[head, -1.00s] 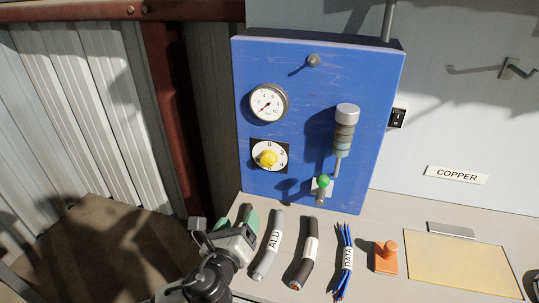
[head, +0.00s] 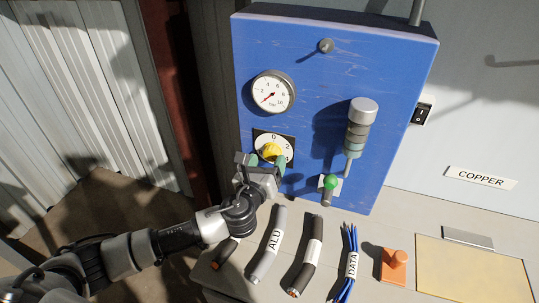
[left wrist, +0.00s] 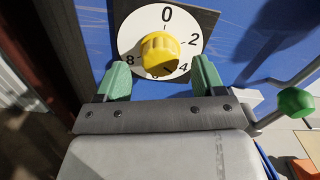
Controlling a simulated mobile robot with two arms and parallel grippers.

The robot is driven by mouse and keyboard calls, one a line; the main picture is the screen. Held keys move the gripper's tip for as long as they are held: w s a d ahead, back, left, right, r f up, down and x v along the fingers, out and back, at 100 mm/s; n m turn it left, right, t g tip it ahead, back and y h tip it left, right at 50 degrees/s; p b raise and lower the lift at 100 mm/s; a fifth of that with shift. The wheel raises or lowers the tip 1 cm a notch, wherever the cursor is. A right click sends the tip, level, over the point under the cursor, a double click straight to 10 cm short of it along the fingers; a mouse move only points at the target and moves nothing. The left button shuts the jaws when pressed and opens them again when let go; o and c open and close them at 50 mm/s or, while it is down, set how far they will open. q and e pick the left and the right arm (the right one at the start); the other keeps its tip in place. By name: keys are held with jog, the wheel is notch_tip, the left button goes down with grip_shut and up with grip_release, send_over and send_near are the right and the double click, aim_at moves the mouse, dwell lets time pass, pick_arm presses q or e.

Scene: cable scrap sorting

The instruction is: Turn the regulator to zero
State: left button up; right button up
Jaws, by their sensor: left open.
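The regulator is a yellow knob (head: 270,151) on a white dial with numbers, on the blue panel. In the left wrist view the knob (left wrist: 160,52) is in the middle of the dial (left wrist: 127,38), with 0 at the top. A dark mark on the knob seems to point to the lower right, near 4 or between 4 and 6. My left gripper (head: 267,163) is open just in front of the dial. In the left wrist view its green fingertips (left wrist: 161,74) stand on either side of the knob's lower part, apart from it. My right gripper is out of view.
A round gauge (head: 273,92) above the dial has its red needle to the lower left. A green-tipped lever (head: 330,182) and a grey cylinder (head: 360,115) are to the right. Cable pieces (head: 268,244) and an orange block (head: 393,266) lie on the bench below.

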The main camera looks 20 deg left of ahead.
pick_arm(q)
jog(key=shift+w, duration=1.1)
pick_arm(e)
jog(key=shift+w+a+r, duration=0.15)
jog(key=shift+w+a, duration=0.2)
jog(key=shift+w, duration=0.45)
pick_arm(q)
jog(key=c, duration=0.9)
jog(key=shift+c, duration=0.2)
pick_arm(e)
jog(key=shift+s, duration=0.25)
pick_arm(q)
jog(key=shift+n, duration=0.3)
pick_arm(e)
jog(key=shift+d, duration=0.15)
